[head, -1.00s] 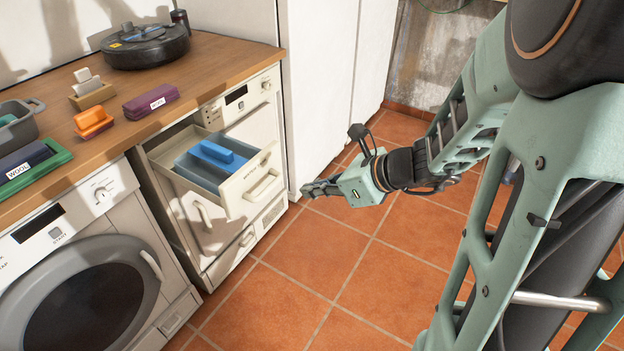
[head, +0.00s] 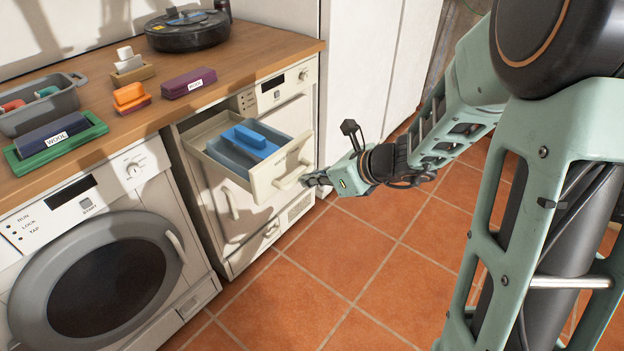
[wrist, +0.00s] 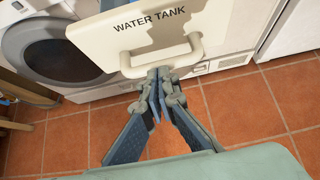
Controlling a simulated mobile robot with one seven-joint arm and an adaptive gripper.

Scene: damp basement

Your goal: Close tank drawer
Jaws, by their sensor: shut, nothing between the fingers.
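The tank drawer (head: 264,182) stands pulled out of the cream appliance under the wooden counter. A grey-blue liner with a bright blue block (head: 250,138) lies inside it. In the wrist view its cream front (wrist: 118,40) reads WATER TANK and has a bar handle (wrist: 192,48). My gripper (head: 312,181) is at the right side of the drawer front, close to the handle. In the wrist view my gripper (wrist: 158,74) has its fingers together and empty, with the tips at the handle's lower edge. I cannot tell whether they touch it.
A washing machine (head: 150,190) with a round door stands left of the drawer. The counter (head: 110,95) holds a grey bin (head: 40,108), a green tray (head: 92,132), small blocks and a round black device (head: 187,32). The tiled floor (head: 370,240) in front is clear.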

